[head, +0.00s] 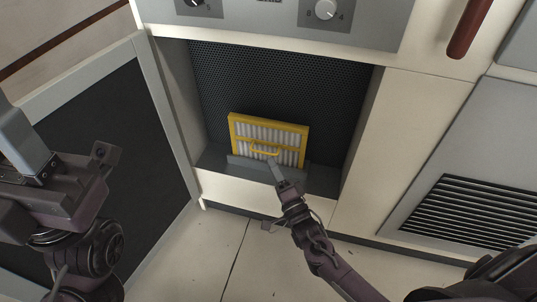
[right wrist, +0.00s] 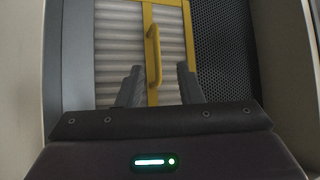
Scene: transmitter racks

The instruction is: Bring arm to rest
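My right gripper (head: 273,164) reaches into a recess in the rack, in front of a yellow-framed filter (head: 268,136) with pale pleats. The filter stands upright, slightly tilted, against the dark mesh back. In the right wrist view, the two fingers of my right gripper (right wrist: 160,88) are apart. The filter's yellow handle (right wrist: 153,55) shows between and beyond them; I cannot tell whether either finger touches it. My left gripper (head: 22,142) is at the left edge of the head view, partly cut off, and its opening is not clear.
The recess has a grey ledge (head: 322,180) at the bottom and cream side walls. A dark panel (head: 105,150) stands to the left. A vented grey panel (head: 470,210) is at the right. A knob panel (head: 300,22) and a red handle (head: 468,28) are above. The tiled floor (head: 205,250) is clear.

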